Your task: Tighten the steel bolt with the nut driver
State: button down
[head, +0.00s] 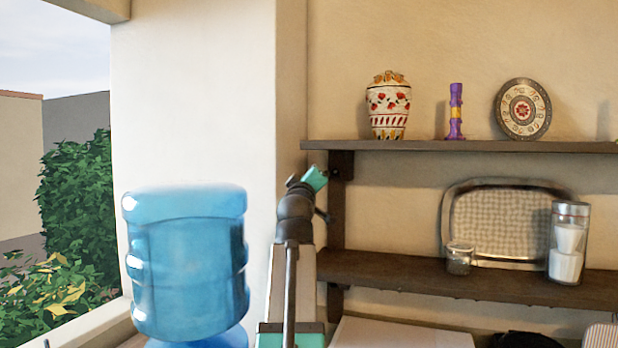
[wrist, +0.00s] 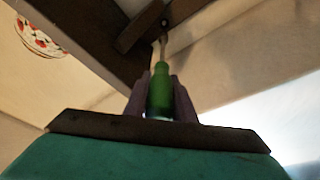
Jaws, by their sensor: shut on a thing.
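My gripper (wrist: 159,88) is shut on the green handle of the nut driver (wrist: 160,97), with a dull purple-grey finger on each side. The driver's thin metal shaft points up and away towards a dark bracket under a shelf. A small dark round spot on the bracket, probably the head of the steel bolt (wrist: 164,22), shows just beyond the shaft's tip. I cannot tell whether the tip touches it. In the head view the teal end of my arm is by the upper shelf's left bracket (head: 341,165); driver and bolt cannot be made out there.
The upper shelf (head: 450,147) holds a painted jar (head: 388,108), a purple candlestick (head: 455,112) and a round plate (head: 523,110). The lower shelf (head: 420,278) holds a tray (head: 500,220), a small glass jar (head: 459,260) and a tall glass jar (head: 568,245). A blue water bottle (head: 188,265) stands left of my arm.

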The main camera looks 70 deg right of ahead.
jog(key=shift+s, duration=0.1)
jog(key=shift+w+d+b, duration=0.2)
jog(key=shift+d+b, duration=0.45)
jog(key=shift+d, duration=3.1)
jog(key=shift+d+b, duration=0.3)
jog(key=shift+d, duration=0.65)
jog(key=shift+w+f+m+b, duration=0.1)
jog(key=shift+m+b, duration=0.3)
jog(key=shift+b, duration=0.6)
jog(key=shift+s+m+g+h+b, duration=0.1)
jog(key=shift+m+g+h+b, duration=0.35)
jog(key=shift+m+b, duration=1.9)
jog(key=shift+s+m+g+h+b, duration=0.2)
jog(key=shift+m+g+b, duration=0.45)
jog(key=shift+b, duration=3.3)
